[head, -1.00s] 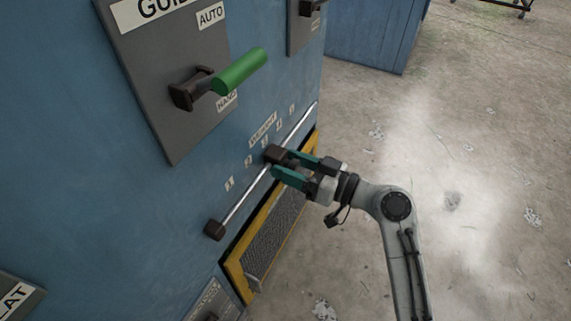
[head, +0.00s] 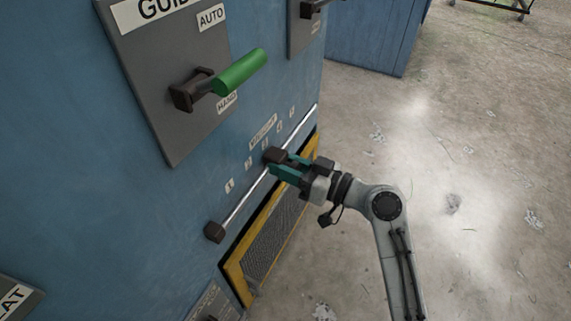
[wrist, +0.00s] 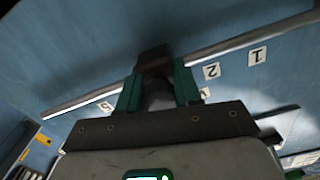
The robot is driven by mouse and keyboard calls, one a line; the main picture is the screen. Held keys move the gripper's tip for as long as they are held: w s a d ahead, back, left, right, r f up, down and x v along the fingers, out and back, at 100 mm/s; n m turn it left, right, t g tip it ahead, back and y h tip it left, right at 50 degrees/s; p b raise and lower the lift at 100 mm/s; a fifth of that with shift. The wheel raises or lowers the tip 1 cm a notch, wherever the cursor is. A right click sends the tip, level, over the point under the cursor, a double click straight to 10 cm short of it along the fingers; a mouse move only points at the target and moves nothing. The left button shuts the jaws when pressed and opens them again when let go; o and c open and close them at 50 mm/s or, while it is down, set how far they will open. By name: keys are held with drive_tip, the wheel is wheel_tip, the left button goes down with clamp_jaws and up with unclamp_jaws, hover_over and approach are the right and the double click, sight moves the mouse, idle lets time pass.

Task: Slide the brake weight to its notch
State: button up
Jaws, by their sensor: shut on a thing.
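The brake weight (head: 274,156) is a small dark block on a slanted bright rod (head: 242,199) along the blue cabinet face. My gripper (head: 280,163) has its teal fingers shut on the weight from the right. The wrist view also shows the weight (wrist: 153,59) on the rod (wrist: 240,42), between the fingers (wrist: 160,86). Number labels run beside the rod. In the wrist view, labels 1 (wrist: 257,56) and 2 (wrist: 211,72) are right of the gripper and 5 (wrist: 107,106) is left. My fingers partly hide the labels between. The notch cannot be made out.
A dark end block (head: 214,230) caps the rod's lower end. A green-handled lever (head: 240,72) sticks out above the rod on a grey plate. A yellow-framed mesh panel (head: 275,235) lies just below the rod. Concrete floor (head: 480,170) is open at right.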

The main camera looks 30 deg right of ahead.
clamp_jaws()
drive_tip(key=s+a, duration=0.2)
drive_tip(key=a, duration=0.1)
drive_tip(key=s+a, duration=0.1)
drive_tip(key=a, duration=0.1)
drive_tip(key=shift+s+f+p, duration=0.1)
drive_tip(key=shift+s+p, duration=0.2)
drive_tip(key=shift+p, duration=0.05)
drive_tip(key=shift+d, duration=0.1)
drive_tip(key=o, duration=0.9)
unclamp_jaws()
drive_tip(key=shift+o, duration=0.2)
drive_tip(key=shift+s+d, duration=0.1)
drive_tip(key=p+v, duration=0.1)
drive_tip(key=v, duration=0.9)
drive_tip(key=shift+s, duration=0.25)
